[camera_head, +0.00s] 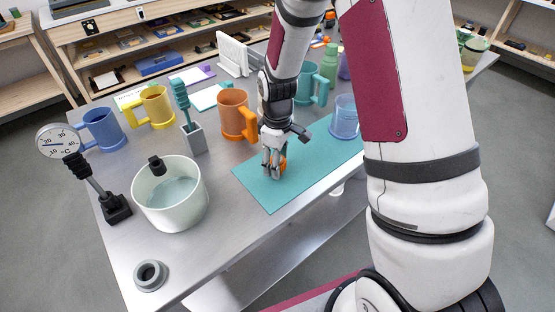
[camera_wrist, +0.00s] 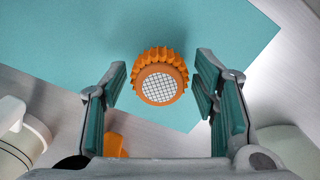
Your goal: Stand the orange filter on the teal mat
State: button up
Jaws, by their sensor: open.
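The orange filter (camera_wrist: 160,76) has a ribbed rim and a round white mesh face that points up at the wrist camera. It appears to rest upright on the teal mat (camera_wrist: 60,40). In the head view the filter (camera_head: 283,166) is partly hidden behind my fingers, over the left part of the mat (camera_head: 270,198). My gripper (camera_head: 273,168) is open and points down. In the wrist view its fingers stand on either side of the filter, with a visible gap on both sides.
An orange mug (camera_head: 234,116) stands close to the left of my gripper. A clear blue cup (camera_head: 344,117) stands at the mat's right part. A white pot (camera_head: 172,195), a thermometer (camera_head: 60,142) and a grey ring (camera_head: 150,275) are farther left. The mat's front is clear.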

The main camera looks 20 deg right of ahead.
dwell(0.4)
jog(key=shift+r+p, duration=1.45)
jog(key=shift+r, duration=2.55)
notch_tip(320, 180, up, 12)
